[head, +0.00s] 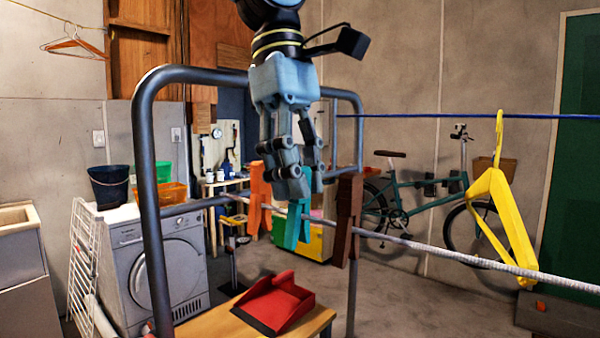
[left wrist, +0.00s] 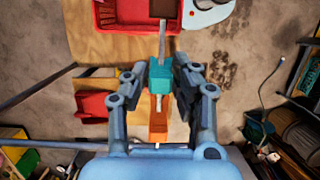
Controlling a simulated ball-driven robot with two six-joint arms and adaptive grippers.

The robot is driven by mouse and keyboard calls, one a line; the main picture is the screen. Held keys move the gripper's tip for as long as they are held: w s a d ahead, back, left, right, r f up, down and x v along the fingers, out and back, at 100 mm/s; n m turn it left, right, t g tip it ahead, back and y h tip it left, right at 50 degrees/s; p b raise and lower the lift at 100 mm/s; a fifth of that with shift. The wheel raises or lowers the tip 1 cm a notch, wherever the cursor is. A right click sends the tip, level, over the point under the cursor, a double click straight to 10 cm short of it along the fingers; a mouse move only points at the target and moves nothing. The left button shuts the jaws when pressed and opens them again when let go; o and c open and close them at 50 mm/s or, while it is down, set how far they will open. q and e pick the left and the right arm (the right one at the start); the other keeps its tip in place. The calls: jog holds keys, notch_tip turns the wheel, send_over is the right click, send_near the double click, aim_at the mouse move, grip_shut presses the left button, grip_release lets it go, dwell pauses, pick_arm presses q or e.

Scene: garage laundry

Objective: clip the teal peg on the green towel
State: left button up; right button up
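The teal peg (head: 304,222) hangs on the grey line between an orange peg (head: 258,200) and a brown peg (head: 346,222). My left gripper (head: 303,182) points down over the teal peg's top. In the left wrist view the teal peg (left wrist: 160,79) lies between the two spread fingers of the left gripper (left wrist: 162,72), with a narrow gap visible at the right finger. The orange peg (left wrist: 158,125) is nearer the palm, and the brown peg (left wrist: 163,8) is at the top edge. I cannot make out a green towel. My right gripper is out of view.
A dark metal frame (head: 150,190) stands left. Below are a wooden bench and a red dustpan (head: 280,305). A washer (head: 160,270) and bicycle (head: 420,205) stand behind.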

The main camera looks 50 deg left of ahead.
pick_arm(q)
grip_shut()
jog(key=shift+r, duration=0.15)
jog(key=shift+d+p+v, duration=0.25)
jog(key=shift+p+v, duration=0.75)
jog(key=shift+v, duration=0.1)
jog(key=shift+d+p+v, duration=0.15)
jog(key=shift+p+v, duration=0.3)
jog(key=shift+v, duration=0.15)
jog(key=shift+d+p+v, duration=0.15)
jog(key=shift+p+v, duration=0.25)
jog(key=shift+v, duration=0.2)
jog(key=shift+r+p, duration=0.3)
jog(key=shift+r, duration=0.1)
